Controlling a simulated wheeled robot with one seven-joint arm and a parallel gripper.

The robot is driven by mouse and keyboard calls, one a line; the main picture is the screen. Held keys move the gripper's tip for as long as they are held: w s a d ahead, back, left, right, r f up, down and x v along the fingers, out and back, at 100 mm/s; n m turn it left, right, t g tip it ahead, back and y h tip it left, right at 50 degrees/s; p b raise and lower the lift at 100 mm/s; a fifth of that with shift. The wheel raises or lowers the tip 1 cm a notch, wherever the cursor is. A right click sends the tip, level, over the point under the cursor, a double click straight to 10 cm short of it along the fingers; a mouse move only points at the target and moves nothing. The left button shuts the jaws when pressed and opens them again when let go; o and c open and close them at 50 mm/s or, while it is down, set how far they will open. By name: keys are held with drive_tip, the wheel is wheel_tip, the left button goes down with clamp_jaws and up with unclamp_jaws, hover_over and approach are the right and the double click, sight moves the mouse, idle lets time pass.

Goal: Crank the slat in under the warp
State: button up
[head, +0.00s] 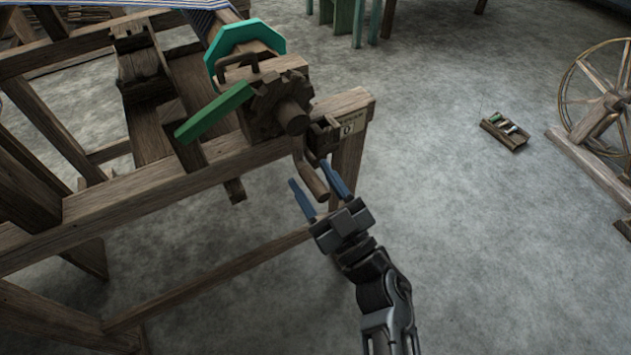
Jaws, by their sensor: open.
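A wooden handloom fills the left of the head view. A crank handle (312,178) hangs down from the right end of its frame, beside a small plate marked 0 (347,128). A toothed wooden wheel (270,105) sits just above and left of the crank. A green slat-like bar (214,112) sticks out to the lower left from the wheel; I cannot tell if this is the slat. The striped warp (195,4) shows at the top edge. My gripper (318,190) is open, its two blue fingers on either side of the crank handle's lower end; contact cannot be told.
A green curved piece (245,38) stands behind the toothed wheel. The loom's front rail (100,205) and lower brace (205,278) run left of my arm. A small tray of spools (505,131) and a spinning wheel (598,110) stand at right. The floor between is clear.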

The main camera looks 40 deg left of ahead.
clamp_jaws()
idle(0.4)
